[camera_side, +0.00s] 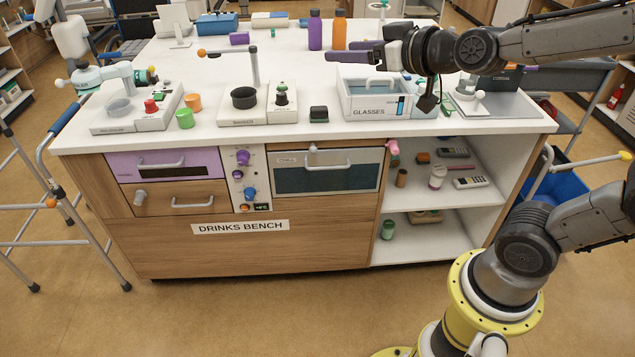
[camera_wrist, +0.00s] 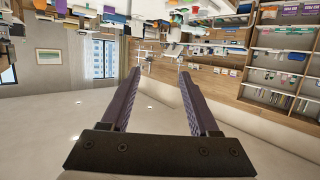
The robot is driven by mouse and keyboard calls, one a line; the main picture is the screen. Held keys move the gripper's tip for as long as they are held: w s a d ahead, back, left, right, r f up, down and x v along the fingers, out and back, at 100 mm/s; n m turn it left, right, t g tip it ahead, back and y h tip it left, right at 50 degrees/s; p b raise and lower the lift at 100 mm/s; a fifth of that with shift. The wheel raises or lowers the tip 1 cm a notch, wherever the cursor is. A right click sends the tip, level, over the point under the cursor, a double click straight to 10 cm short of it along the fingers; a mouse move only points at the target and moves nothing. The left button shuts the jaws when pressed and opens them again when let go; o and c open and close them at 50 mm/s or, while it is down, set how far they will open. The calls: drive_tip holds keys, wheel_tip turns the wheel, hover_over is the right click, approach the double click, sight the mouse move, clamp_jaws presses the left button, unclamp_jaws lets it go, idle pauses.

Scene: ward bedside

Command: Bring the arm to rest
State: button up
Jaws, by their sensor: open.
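My gripper (camera_side: 352,51) is at the upper right of the side view, above the back of the white bench top (camera_side: 330,140). It points left, with its two purple-grey fingers apart and nothing between them. In the wrist view my gripper (camera_wrist: 156,75) is also open and empty, and the picture there is upside down, with the ceiling at the bottom.
A purple bottle (camera_side: 315,30) and an orange bottle (camera_side: 339,30) stand behind the fingers. The bench middle is largely clear.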

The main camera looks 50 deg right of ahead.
drive_tip(key=s+a+f+g, duration=0.1)
drive_tip(key=s+f+g, duration=0.3)
drive_tip(key=s, duration=0.6)
drive_tip(key=s+a+f+g+y, duration=0.1)
drive_tip(key=s+f+g, duration=0.4)
drive_tip(key=s, duration=0.5)
drive_tip(key=shift+s+f+n, duration=0.35)
drive_tip(key=shift+f+n, duration=0.05)
drive_tip(key=shift+f, duration=0.45)
